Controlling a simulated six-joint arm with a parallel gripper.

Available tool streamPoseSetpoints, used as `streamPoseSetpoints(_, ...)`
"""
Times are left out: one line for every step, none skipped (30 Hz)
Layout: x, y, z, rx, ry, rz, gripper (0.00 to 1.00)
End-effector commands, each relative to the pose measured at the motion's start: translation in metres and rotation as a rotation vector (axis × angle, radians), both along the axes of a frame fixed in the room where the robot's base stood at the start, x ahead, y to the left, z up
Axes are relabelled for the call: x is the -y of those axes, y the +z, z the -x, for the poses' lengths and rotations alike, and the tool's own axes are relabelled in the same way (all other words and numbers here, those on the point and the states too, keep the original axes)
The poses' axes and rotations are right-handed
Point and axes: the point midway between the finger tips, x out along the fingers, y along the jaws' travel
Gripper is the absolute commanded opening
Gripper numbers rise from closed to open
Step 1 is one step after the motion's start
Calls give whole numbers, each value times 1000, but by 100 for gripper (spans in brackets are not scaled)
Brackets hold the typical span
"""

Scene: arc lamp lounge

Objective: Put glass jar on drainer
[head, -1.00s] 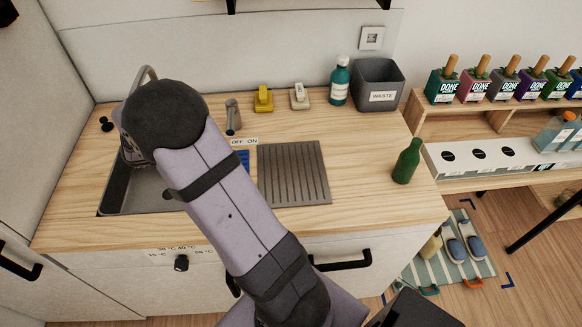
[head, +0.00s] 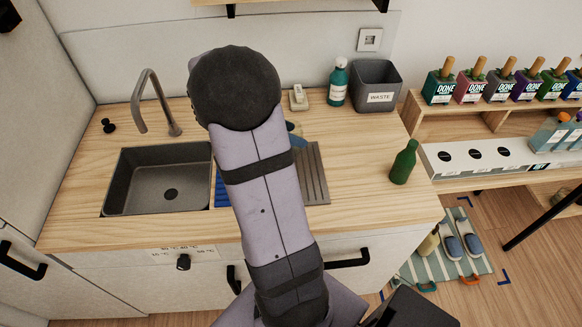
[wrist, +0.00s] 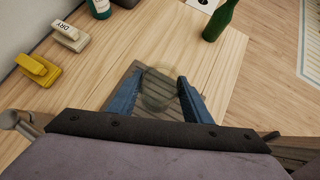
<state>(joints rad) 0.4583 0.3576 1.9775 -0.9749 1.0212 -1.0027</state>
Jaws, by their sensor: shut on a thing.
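The glass jar (wrist: 158,90) is clear and faint. In the wrist view it sits between the two blue fingers of my gripper (wrist: 160,80), which is shut on it. The ridged grey drainer (wrist: 190,112) shows through and around the jar, below it in this view. I cannot tell whether the jar touches it. In the head view the drainer (head: 316,180) lies right of the sink, partly covered by my arm. The jar is hidden there, and only a bluish bit of my gripper (head: 295,132) shows beside my arm.
The sink (head: 157,182) with its tap (head: 160,105) is on the left. A blue item (head: 220,190) lies between sink and drainer. A green bottle (head: 403,162) stands right of the drainer. A teal bottle (head: 338,83) and waste bin (head: 376,86) stand at the back. Counter between is clear.

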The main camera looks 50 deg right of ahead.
Motion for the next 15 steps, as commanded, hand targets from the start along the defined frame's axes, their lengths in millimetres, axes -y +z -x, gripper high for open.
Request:
streamPoseSetpoints(0, -5, 0, -3, 1, -1, 8)
streamPoseSetpoints(0, -9, 0, -5, 1, -2, 8)
streamPoseSetpoints(-1, -14, 0, -5, 1, -3, 8)
streamPoseSetpoints(-1, -19, 1, -7, 3, -3, 8)
streamPoseSetpoints(-1, -24, 1, -7, 2, -3, 8)
streamPoseSetpoints(-1, -30, 1, -7, 2, -4, 8)
streamPoseSetpoints(-1, -35, 1, -7, 3, -3, 8)
streamPoseSetpoints(0, -39, 0, -7, 3, -3, 8)
streamPoseSetpoints(-1, -43, 0, -5, 1, -2, 8)
streamPoseSetpoints(-1, -47, 0, -5, 3, -3, 8)
streamPoseSetpoints(-1, -49, 0, -4, 3, -3, 8)
streamPoseSetpoints(0, -52, 0, -3, 3, -1, 8)
streamPoseSetpoints(0, -53, 0, -3, 3, -1, 8)
streamPoseSetpoints(0, -55, 0, -3, 3, -1, 8)
streamPoseSetpoints(0, -55, 0, -2, 2, -1, 8)
